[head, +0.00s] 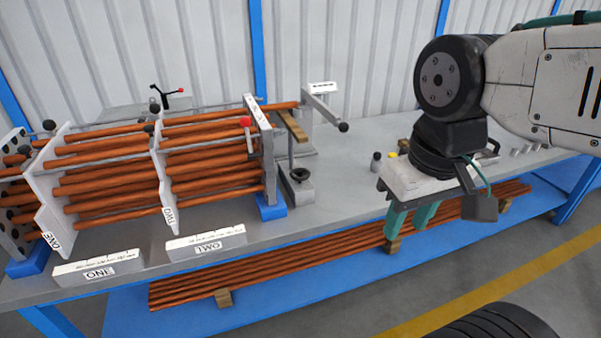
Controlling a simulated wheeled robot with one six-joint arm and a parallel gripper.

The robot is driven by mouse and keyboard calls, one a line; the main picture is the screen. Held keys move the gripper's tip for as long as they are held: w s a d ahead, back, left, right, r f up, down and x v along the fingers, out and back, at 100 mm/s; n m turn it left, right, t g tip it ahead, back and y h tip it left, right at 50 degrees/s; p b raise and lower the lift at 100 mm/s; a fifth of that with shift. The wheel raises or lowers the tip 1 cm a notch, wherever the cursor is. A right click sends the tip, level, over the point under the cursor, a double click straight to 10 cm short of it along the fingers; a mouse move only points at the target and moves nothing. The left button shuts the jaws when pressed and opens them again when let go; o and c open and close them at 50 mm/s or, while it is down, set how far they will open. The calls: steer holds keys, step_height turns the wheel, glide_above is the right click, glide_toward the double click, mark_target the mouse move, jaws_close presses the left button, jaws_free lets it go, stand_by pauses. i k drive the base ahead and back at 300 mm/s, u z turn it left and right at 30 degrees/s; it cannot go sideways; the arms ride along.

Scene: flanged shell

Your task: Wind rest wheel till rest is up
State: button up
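A small dark wheel (300,174) sits on a grey block to the right of the tube bundle in the head view. I take it for the rest wheel. Behind it a wood-topped bar (292,126), which looks like the rest, slopes beside the shell's end plate. How the wheel and bar connect is not clear. My gripper (408,230) hangs at the bench's front edge, to the right of the wheel and apart from it. Its two green fingers point down with a gap between them and nothing visible in it.
The shell holds copper tubes (110,180) between white plates. A crank arm with a black knob (343,127) juts out behind the wheel. Blocks marked ONE (98,270) and TWO (207,244) lie in front. Small pots (376,161) stand near my gripper. More tubes lie on the blue lower shelf.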

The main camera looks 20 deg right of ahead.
mark_target(299, 178)
steer(key=u, duration=2.75)
steer(key=i, duration=0.8)
steer(key=z, duration=2.3)
